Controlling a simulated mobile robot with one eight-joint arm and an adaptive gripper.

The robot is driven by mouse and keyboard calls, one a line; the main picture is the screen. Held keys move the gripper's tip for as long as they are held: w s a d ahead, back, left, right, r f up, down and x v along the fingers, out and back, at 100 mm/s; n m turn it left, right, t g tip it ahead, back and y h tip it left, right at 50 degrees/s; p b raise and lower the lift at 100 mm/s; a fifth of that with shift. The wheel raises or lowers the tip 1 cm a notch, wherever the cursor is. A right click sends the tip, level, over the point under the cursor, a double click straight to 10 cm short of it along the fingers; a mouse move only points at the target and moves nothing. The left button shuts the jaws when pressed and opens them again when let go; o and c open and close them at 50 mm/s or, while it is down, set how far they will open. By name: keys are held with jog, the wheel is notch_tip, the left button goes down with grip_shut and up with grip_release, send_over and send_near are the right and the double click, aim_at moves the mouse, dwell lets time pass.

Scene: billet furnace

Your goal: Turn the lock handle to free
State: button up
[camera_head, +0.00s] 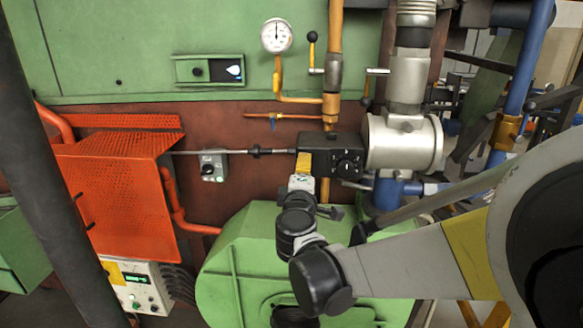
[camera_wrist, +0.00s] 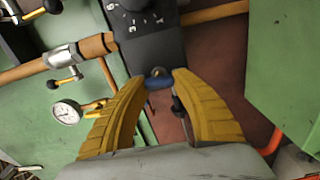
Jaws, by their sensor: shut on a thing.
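My gripper (camera_head: 304,163) is at the left end of a black box with a dial (camera_head: 345,160). In the wrist view, the tips of its yellow fingers (camera_wrist: 160,80) are shut on a small blue piece, which looks like the lock handle (camera_wrist: 158,77). The handle lies at the end of the black box (camera_wrist: 145,40). Part of the handle is hidden by the fingertips, and the head view does not show it clearly. The dial has white markings, too small to read.
A thin rod (camera_head: 222,152) runs left from the box. An orange perforated guard (camera_head: 115,195) stands at the left. A gauge (camera_head: 276,35), a copper pipe (camera_head: 335,50) and a silver valve body (camera_head: 403,143) are close by. A green housing (camera_head: 245,265) lies below.

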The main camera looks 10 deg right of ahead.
jog(key=shift+n, duration=0.4)
jog(key=o, duration=1.2)
jog(key=v, duration=1.2)
